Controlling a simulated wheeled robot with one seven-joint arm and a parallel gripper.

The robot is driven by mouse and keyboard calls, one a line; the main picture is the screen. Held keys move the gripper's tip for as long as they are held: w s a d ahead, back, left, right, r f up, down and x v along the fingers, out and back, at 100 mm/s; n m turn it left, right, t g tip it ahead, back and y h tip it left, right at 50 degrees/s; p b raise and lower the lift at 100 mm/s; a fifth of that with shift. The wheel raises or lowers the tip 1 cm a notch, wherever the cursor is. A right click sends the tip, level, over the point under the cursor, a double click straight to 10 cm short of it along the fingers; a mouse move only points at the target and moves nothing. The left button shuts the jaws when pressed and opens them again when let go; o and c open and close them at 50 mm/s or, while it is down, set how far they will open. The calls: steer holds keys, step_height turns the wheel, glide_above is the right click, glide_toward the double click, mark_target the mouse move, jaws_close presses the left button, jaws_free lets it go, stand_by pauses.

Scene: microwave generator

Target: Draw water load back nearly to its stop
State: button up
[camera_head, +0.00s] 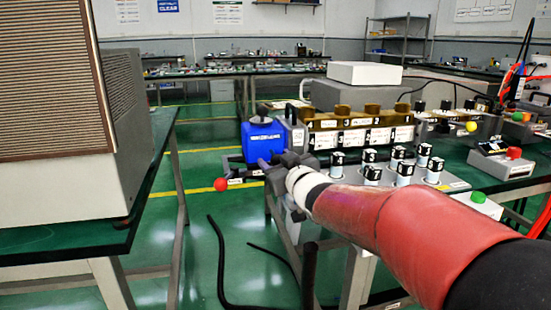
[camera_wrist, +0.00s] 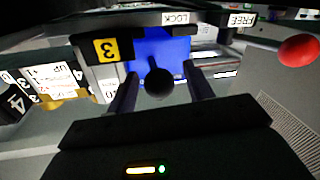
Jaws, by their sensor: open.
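The blue block (camera_head: 262,141), apparently the water load, sits at the near left end of the bench equipment. In the wrist view the blue block (camera_wrist: 160,50) has a dark round knob (camera_wrist: 159,82) in front of it. My gripper (camera_head: 270,166) is at the block's near side. In the wrist view my gripper (camera_wrist: 162,86) is open, with one finger on each side of the knob. I cannot tell whether either finger touches it. A red ball lever (camera_head: 221,184) sticks out left of the block; its ball (camera_wrist: 299,50) is at the right in the wrist view, near LOCK and FREE labels.
Brown-topped numbered units (camera_head: 361,118) and a panel with several black-and-white knobs (camera_head: 404,172) stand right of the block. A large beige cabinet (camera_head: 52,95) fills the left. Dark hoses (camera_head: 222,260) rise from the floor below; the aisle between is open.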

steer(key=shift+x, duration=0.85)
jaws_close()
